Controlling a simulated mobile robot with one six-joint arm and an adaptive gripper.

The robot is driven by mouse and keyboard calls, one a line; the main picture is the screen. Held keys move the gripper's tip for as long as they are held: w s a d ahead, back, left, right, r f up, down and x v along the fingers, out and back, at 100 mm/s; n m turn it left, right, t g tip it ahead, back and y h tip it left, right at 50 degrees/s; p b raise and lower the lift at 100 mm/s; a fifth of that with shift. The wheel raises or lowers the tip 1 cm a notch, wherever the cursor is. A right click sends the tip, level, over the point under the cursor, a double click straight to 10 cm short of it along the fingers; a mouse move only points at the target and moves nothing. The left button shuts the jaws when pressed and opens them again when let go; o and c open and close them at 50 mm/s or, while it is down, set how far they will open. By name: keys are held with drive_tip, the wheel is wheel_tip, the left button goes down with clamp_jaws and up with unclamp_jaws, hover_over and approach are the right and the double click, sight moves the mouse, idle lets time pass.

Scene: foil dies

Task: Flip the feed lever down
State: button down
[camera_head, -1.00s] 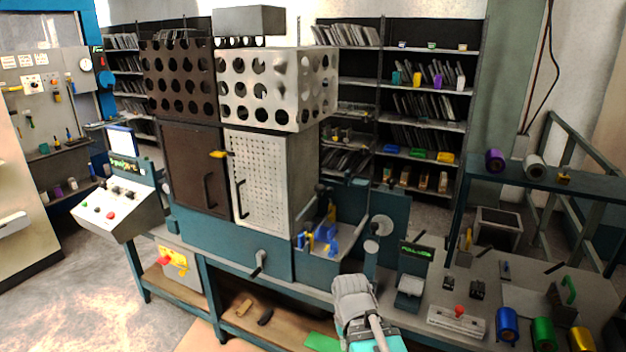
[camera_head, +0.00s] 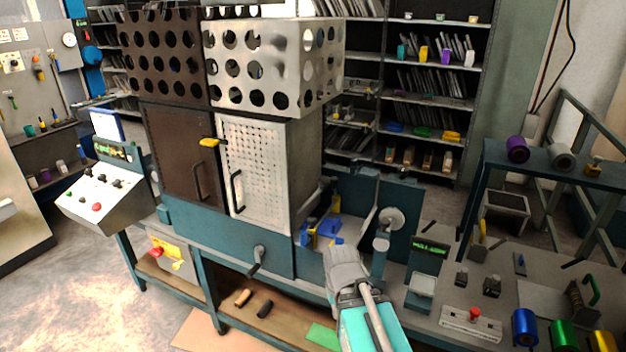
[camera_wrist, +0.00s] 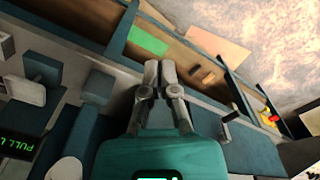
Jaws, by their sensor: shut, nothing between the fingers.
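My gripper (camera_head: 338,248) is shut and empty, in front of the blue machine bench. In the wrist view its fingertips (camera_wrist: 160,66) are together, with nothing between them. No lever is labelled as the feed lever, so I cannot tell which one it is. A dark-handled crank or lever (camera_head: 257,262) sticks out of the front of the blue base, left of my gripper; it also shows in the wrist view (camera_wrist: 228,128). A yellow handle on a red part (camera_head: 165,250) is on the box below the bench. Blue and yellow parts (camera_head: 320,232) sit just behind my gripper, partly hidden by it.
A cabinet with a white perforated door (camera_head: 258,175) stands on the bench. A small green-lit display (camera_head: 430,248) and a red-button box (camera_head: 473,318) are to the right. Coloured rolls (camera_head: 525,326) stand at the lower right. A green sheet (camera_wrist: 148,40) lies on the lower shelf.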

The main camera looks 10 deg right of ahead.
drive_tip(key=w+a+r+n+t+h+p, duration=0.2)
drive_tip(key=w+a+r+t+h+p, duration=0.2)
drive_tip(key=w+r, duration=0.7)
drive_tip(key=w+a+r+n+t+h+p, duration=0.2)
drive_tip(key=w+a+r+t+h+p, duration=0.2)
drive_tip(key=w+a+r+h, duration=0.5)
wheel_tip(320, 180, up, 6)
drive_tip(key=shift+w+a+f+t+h, duration=0.3)
drive_tip(key=shift+w+a+t, duration=0.35)
drive_tip(key=shift+w+t, duration=0.45)
drive_tip(key=shift+w+d, duration=0.1)
drive_tip(key=s+d+b+x, duration=0.1)
drive_tip(key=s+x, duration=0.1)
drive_tip(key=x, duration=1)
drive_tip(key=shift+d+f, duration=0.35)
drive_tip(key=shift+d, duration=0.2)
